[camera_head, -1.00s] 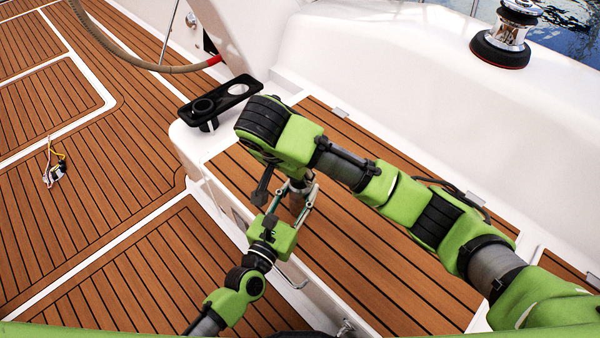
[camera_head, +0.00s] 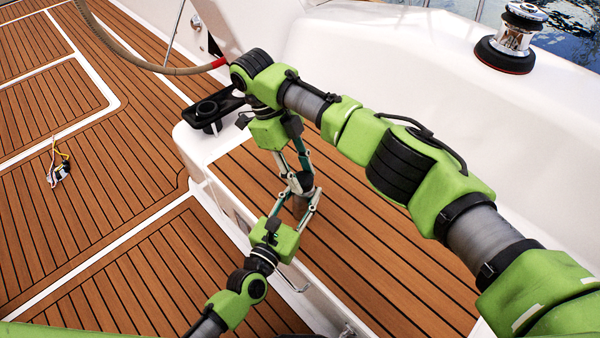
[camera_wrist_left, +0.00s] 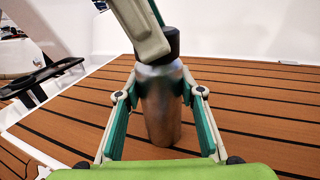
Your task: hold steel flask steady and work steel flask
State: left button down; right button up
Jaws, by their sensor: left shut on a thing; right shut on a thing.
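The steel flask (camera_wrist_left: 162,112) stands upright on the teak-slatted seat, a grey metal cylinder with a black cap (camera_wrist_left: 172,42). In the head view its body (camera_head: 299,207) is mostly hidden by the grippers. My left gripper (camera_wrist_left: 160,94) is shut on the flask's body, one finger on each side. It also shows low in the head view (camera_head: 298,196). My right gripper (camera_head: 299,180) comes down from above and is shut on the flask's black cap. One of its pale fingers covers part of the cap in the left wrist view. The cap appears to sit on the flask.
A black holder (camera_head: 212,110) with round openings sits at the seat's far left corner. The white cockpit wall (camera_head: 430,110) rises behind, with a winch (camera_head: 503,45) on top. A small wired object (camera_head: 59,172) lies on the deck at left. The seat right of the flask is clear.

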jog(key=o, duration=0.8)
jog(key=w+a+r+n+t+y, duration=0.2)
jog(key=w+a+n, duration=0.1)
jog(key=a+n, duration=0.25)
jog(key=d+r+n, duration=0.1)
jog(key=d+n, duration=0.1)
jog(key=n, duration=0.8)
jog(key=s+d+r+n+y, duration=0.1)
jog(key=r+n, duration=0.1)
jog(key=n, duration=0.9)
jog(key=s+d+r+n, duration=0.1)
jog(key=d+r+n, duration=0.1)
jog(key=n, duration=0.9)
jog(key=shift+s+d+y, duration=0.25)
jog(key=shift+d+y, duration=0.05)
jog(key=shift+y, duration=0.1)
jog(key=n, duration=0.3)
jog(key=s+n, duration=0.1)
jog(key=shift+d+r+n, duration=0.25)
jog(key=shift+d+r, duration=0.05)
jog(key=shift+d, duration=0.1)
